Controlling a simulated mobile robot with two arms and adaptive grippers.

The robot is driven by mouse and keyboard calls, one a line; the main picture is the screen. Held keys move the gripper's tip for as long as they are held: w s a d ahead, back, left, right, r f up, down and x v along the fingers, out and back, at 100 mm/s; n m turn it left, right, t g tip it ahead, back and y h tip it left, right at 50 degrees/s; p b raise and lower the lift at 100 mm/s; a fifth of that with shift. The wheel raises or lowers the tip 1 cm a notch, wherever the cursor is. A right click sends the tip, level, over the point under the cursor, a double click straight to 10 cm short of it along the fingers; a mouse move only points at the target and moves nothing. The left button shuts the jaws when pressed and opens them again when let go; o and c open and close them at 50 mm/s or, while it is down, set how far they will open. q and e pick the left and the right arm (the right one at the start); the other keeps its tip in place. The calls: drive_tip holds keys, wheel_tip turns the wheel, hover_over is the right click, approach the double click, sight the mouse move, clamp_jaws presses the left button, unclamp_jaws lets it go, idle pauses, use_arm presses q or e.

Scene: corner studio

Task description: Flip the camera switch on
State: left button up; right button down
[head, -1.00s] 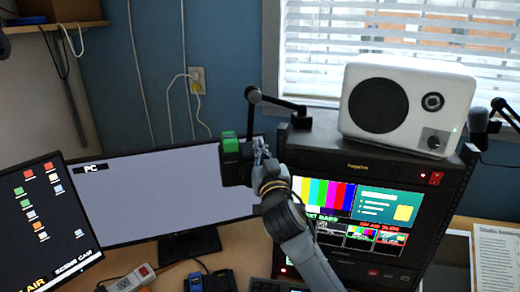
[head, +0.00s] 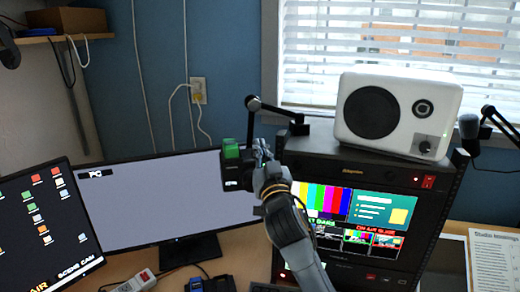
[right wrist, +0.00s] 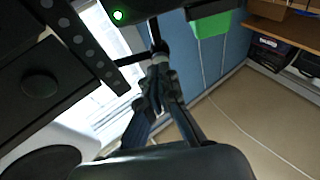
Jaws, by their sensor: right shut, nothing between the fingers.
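The camera (head: 237,174) is a small black box with a green part (head: 230,149) on top, on a black jointed arm in front of the wide monitor. My right gripper (head: 263,150) is at the camera's right side, its fingers shut and empty. I cannot make out the switch itself or whether the fingers touch the camera. My left gripper is not in view.
The wide monitor (head: 150,215) stands behind the camera. A black rack with a colour-bar screen (head: 325,203) stands right of my arm, with a white speaker (head: 398,115) on top. The camera's jointed arm (head: 275,107) reaches above my gripper. A microphone (head: 469,130) is at the right.

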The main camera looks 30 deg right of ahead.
drive_tip(key=s+a+f+b, duration=0.2)
drive_tip(key=s+f, duration=0.2)
drive_tip(key=s, duration=0.2)
drive_tip(key=shift+f, duration=0.15)
drive_tip(key=shift+s+a, duration=0.1)
idle(0.3)
